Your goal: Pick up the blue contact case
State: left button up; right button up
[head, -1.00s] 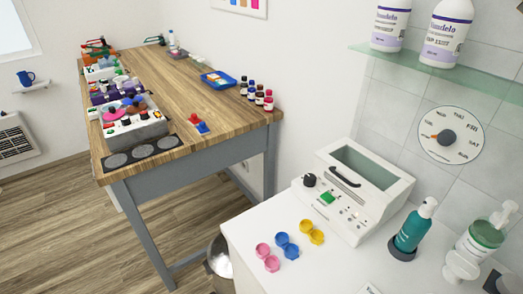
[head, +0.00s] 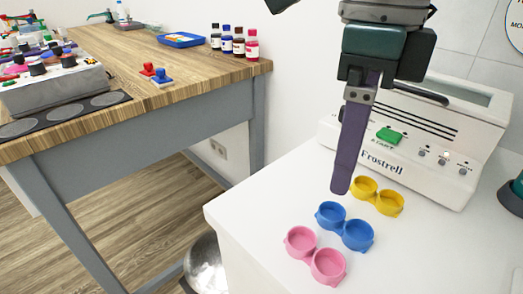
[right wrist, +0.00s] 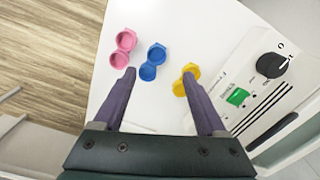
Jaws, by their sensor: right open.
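The blue contact case (head: 345,226) is a pair of joined round cups lying on the white counter, between a pink case (head: 315,256) and a yellow case (head: 377,196). My right gripper (head: 341,188) points down from above, its purple finger just behind the blue case in the head view. In the right wrist view, the open, empty right gripper (right wrist: 158,73) has the blue case (right wrist: 153,61) showing between its fingertips. The pink case (right wrist: 122,48) is left of them, and the yellow case (right wrist: 186,81) is by the right fingertip. My left gripper is not in view.
A white device with a green start button (head: 390,135) stands behind the cases at the right. The white counter (head: 262,205) is clear to the left. A wooden table (head: 150,62) with bottles stands beyond, and a metal bin (head: 205,268) sits below.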

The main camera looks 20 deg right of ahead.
aim_at(332, 218)
jog(key=f, duration=0.7)
jog(key=shift+s+a+f, duration=0.2)
jog(key=shift+f, duration=0.15)
grip_shut()
